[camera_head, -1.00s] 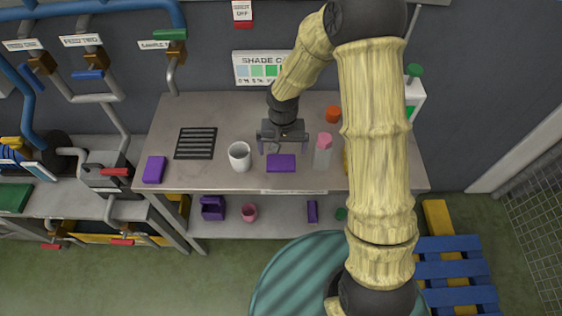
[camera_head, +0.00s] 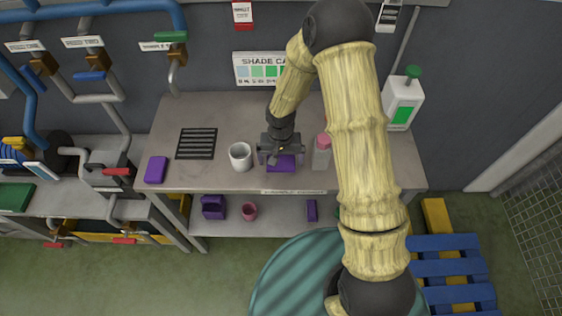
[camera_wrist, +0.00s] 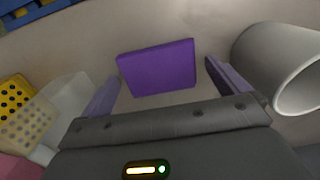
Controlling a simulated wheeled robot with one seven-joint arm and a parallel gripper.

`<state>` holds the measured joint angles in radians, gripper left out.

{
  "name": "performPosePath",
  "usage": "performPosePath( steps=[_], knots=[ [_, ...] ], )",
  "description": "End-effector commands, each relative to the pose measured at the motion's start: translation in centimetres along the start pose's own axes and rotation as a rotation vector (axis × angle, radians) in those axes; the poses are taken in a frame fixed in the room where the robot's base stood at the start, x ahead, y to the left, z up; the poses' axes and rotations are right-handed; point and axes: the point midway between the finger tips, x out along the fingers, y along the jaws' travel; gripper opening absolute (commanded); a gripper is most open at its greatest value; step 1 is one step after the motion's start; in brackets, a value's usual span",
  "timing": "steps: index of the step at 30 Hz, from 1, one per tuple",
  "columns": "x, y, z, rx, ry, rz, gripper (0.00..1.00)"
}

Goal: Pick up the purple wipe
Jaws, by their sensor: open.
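A flat purple wipe (camera_head: 281,164) lies on the grey bench top, between a white cup and a bottle with a pink cap. My gripper (camera_head: 280,161) is just above it, pointing down, and partly covers it. In the wrist view the purple wipe (camera_wrist: 157,68) lies ahead of and between my two spread fingers (camera_wrist: 165,92), and nothing is held. Another flat purple piece (camera_head: 156,170) lies at the bench's left end.
The white cup (camera_head: 240,157) stands close on the left and the pink-capped bottle (camera_head: 321,152) close on the right. A dark slatted grate (camera_head: 196,143) lies farther left. A white jug with a green cap (camera_head: 403,100) stands at the back right.

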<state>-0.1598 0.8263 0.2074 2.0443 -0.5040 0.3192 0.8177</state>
Motion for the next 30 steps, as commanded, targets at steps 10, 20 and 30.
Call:
performPosePath(
  steps=[10, 20, 30],
  knots=[
    [0.0, 0.0, 0.0, 0.000, 0.000, 0.000, 0.60],
    [-0.3, 0.0, 0.0, 0.000, 0.001, 0.000, 0.59],
    [-4.9, 0.0, -0.1, 0.002, 0.005, -0.002, 0.59]
  ],
)
